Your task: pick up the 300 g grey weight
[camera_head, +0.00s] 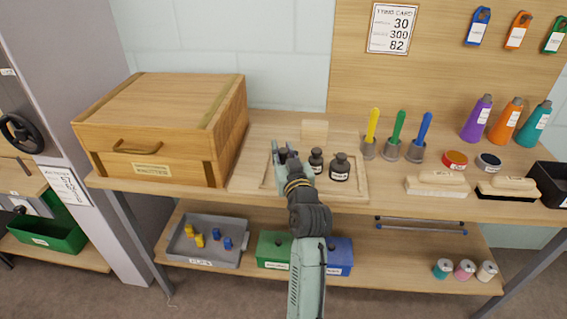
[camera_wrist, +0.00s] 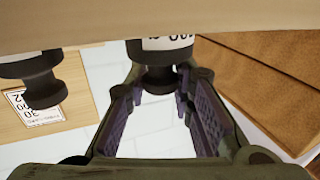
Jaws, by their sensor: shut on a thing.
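My gripper (camera_head: 287,155) is over the left part of a shallow wooden tray (camera_head: 352,193) on the bench. In the wrist view, my gripper (camera_wrist: 160,82) is shut on the knob of a dark grey weight (camera_wrist: 158,58) with a white label, only partly readable and ending in what looks like "00". In the head view my gripper hides this weight. Two other dark weights stand upright to its right, one close by (camera_head: 316,161) and one farther right (camera_head: 340,168). Another weight (camera_wrist: 38,78) shows at the left of the wrist view. I cannot tell whether the held weight is lifted.
A wooden box (camera_head: 165,125) stands left of the tray. A small wooden block (camera_head: 314,131) is behind the weights. Yellow, green and blue handled tools (camera_head: 397,135) stand to the right. A card (camera_head: 393,29) reading 30, 300, 82 hangs on the back board.

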